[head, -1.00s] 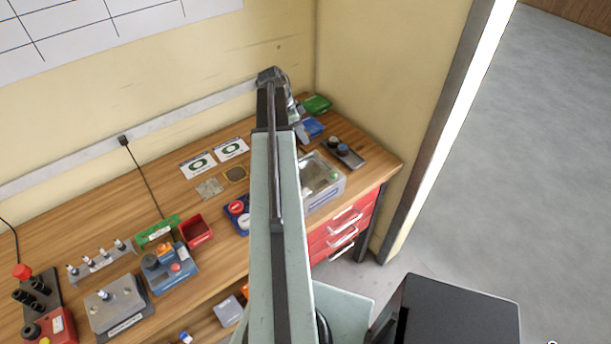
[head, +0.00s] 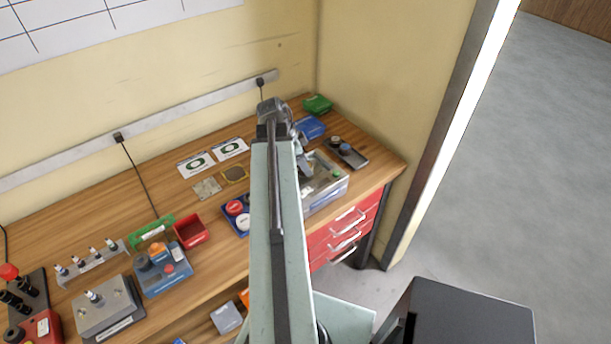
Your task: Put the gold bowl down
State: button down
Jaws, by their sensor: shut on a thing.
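My gripper (head: 302,158) is at the far end of my arm, over the right part of the workbench, by the clear-sided grey box (head: 325,192). It is small and partly hidden by my arm. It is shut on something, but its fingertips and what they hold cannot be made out. No gold bowl can be made out; my arm covers part of the bench. A dark square with a gold-brown edge (head: 234,174) lies flat on the bench left of my arm, beside a beige square (head: 207,188).
Two white cards (head: 196,165) lie near the wall. A blue tray with round caps (head: 236,212) and a red bin (head: 191,231) stand left of my arm. A blue bin (head: 310,127), a green box (head: 318,104) and a dark holder (head: 346,153) stand at the right end.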

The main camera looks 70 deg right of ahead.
notch_tip(320, 180, down, 4)
jog(key=b, duration=0.4)
jog(key=shift+r, duration=0.3)
jog(key=shift+f, duration=0.25)
jog(key=c, duration=1.1)
grip_release()
jog(key=shift+r, duration=0.1)
jog(key=shift+o, duration=0.2)
jog(key=shift+r, duration=0.1)
jog(key=shift+r+p, duration=0.3)
jog(key=shift+p, duration=0.2)
jog(key=p+v, duration=1)
jog(key=v, duration=0.1)
jog(key=shift+w+r+p, duration=0.2)
jog(key=shift+p, duration=0.1)
jog(key=shift+a, duration=0.1)
